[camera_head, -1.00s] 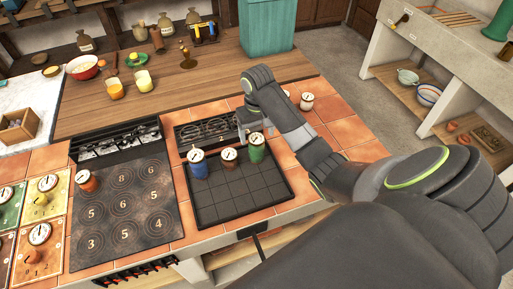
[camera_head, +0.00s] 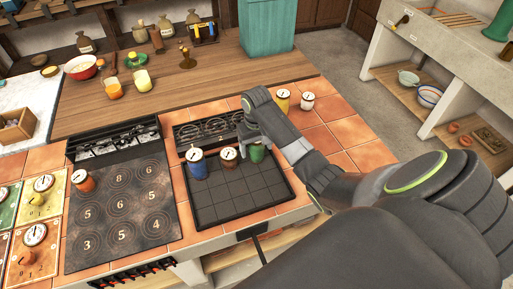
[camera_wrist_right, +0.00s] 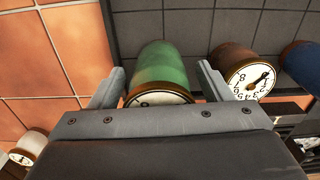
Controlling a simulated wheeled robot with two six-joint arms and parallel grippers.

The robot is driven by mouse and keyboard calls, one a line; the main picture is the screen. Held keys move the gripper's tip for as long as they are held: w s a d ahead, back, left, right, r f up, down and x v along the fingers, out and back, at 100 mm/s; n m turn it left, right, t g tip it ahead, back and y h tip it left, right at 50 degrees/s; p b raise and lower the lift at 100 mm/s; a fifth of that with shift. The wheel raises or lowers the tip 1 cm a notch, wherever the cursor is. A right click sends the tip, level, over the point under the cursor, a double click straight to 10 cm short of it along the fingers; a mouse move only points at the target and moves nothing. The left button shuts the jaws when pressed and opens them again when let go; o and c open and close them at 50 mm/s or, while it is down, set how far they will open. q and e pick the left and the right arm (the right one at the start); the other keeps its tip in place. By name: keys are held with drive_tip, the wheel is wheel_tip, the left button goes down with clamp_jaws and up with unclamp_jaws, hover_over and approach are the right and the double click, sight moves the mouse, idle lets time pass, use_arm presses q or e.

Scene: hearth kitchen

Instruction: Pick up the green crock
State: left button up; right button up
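The green crock (camera_head: 257,153) stands on the dark gridded tray (camera_head: 238,198), near its back right corner. It has a pale dial lid, partly hidden by my gripper in the head view. My right gripper (camera_head: 250,139) is right over it. In the right wrist view the green crock (camera_wrist_right: 162,72) sits between the two spread fingers of the right gripper (camera_wrist_right: 160,85), with a visible gap to the right finger. The left finger is close to it, and I cannot tell whether it touches. My left gripper is not in view.
A brown crock (camera_head: 229,158) and a blue crock (camera_head: 198,165) stand left of the green one on the tray. A yellow crock (camera_head: 282,102) and a white crock (camera_head: 307,102) stand on the tiles behind. A numbered stove plate (camera_head: 122,214) lies left.

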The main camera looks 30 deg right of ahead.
drive_tip(key=c, duration=1.2)
drive_tip(key=shift+r, duration=0.1)
drive_tip(key=shift+w+r, duration=0.1)
drive_tip(key=shift+r, duration=0.25)
wheel_tip(320, 180, up, 5)
drive_tip(key=shift+r, duration=0.15)
wheel_tip(320, 180, up, 2)
drive_tip(key=p, duration=0.2)
drive_tip(key=shift+r+p, duration=0.2)
drive_tip(key=shift+p, duration=0.1)
drive_tip(key=shift+r+p, duration=0.75)
drive_tip(key=shift+p, duration=0.05)
